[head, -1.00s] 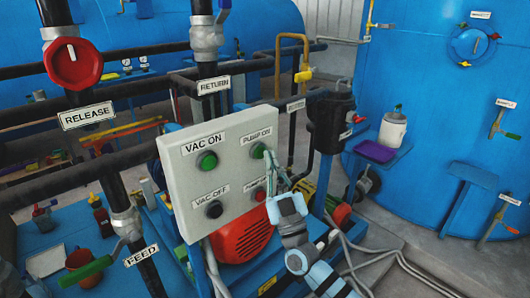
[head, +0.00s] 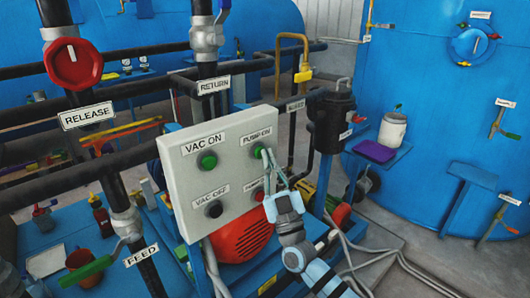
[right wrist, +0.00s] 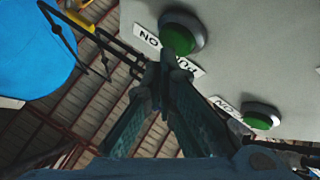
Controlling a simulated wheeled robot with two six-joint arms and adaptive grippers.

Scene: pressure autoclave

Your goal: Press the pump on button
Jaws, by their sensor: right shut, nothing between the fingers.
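The control panel (head: 235,180) is a pale grey box with several labelled buttons. The green PUMP ON button (head: 257,151) is at its upper right, under its label, partly covered by my fingertips. It shows large in the right wrist view (right wrist: 178,39). My right gripper (head: 268,156) is shut and empty, with its fingertips right at this button. In the right wrist view the fingertips (right wrist: 165,62) lie just below and left of the green cap; I cannot tell whether they touch it. My left gripper is not in view.
The green VAC ON button (head: 207,160) is left of PUMP ON. The black VAC OFF button (head: 214,209) and the red lower-right button (head: 259,194), close to my fingers, sit below. Dark pipes and a black filter housing (head: 332,122) stand behind the panel.

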